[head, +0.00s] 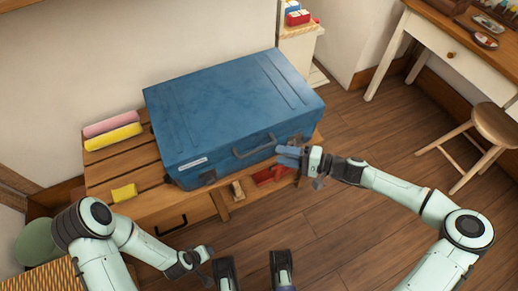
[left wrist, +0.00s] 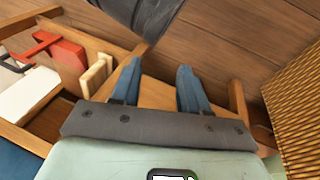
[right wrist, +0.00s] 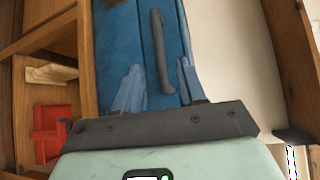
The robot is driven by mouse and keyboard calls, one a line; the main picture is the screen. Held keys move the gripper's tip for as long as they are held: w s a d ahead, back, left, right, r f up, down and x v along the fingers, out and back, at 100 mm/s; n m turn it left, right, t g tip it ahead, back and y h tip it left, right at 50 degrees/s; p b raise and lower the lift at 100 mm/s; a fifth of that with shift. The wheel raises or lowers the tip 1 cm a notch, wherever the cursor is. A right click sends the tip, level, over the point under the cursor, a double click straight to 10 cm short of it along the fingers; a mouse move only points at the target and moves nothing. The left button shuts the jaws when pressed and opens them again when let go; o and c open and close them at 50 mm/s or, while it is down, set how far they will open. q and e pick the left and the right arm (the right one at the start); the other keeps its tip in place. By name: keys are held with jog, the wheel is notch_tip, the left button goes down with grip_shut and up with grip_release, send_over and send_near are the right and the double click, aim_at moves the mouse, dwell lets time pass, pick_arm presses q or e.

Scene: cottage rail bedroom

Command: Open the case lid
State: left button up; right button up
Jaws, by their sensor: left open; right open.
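The blue case (head: 225,115) lies flat on a slatted wooden bench, its lid shut. Its dark handle (head: 253,147) is on the front side, with a pale label (head: 192,163) to the left. My right gripper (head: 288,156) is open at the case's front right corner, right of the handle. In the right wrist view the open fingers (right wrist: 160,85) point at the case's front side (right wrist: 120,50), with the handle (right wrist: 163,50) beyond them; contact cannot be told. My left gripper (head: 203,256) is open and empty, low in front of the bench; its fingers (left wrist: 157,85) also show in the left wrist view.
The bench (head: 150,180) carries pink (head: 112,123) and yellow (head: 113,137) rolls and a yellow block (head: 124,192) left of the case. An open compartment below holds red items (head: 272,175). A stool (head: 495,125) and desk stand right. Floor between is clear.

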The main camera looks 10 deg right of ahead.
aim_at(259, 149)
jog(key=b+x, duration=0.2)
jog(key=x, duration=0.6)
jog(key=shift+d+f, duration=0.1)
jog(key=shift+w+a, duration=0.3)
jog(key=shift+a, duration=0.1)
pick_arm(q)
jog(key=shift+g, duration=0.5)
jog(key=f, duration=0.1)
jog(key=s+f, duration=0.1)
jog(key=s+a+f, duration=0.1)
jog(key=f, duration=0.1)
jog(key=shift+s, duration=0.1)
pick_arm(e)
grip_shut()
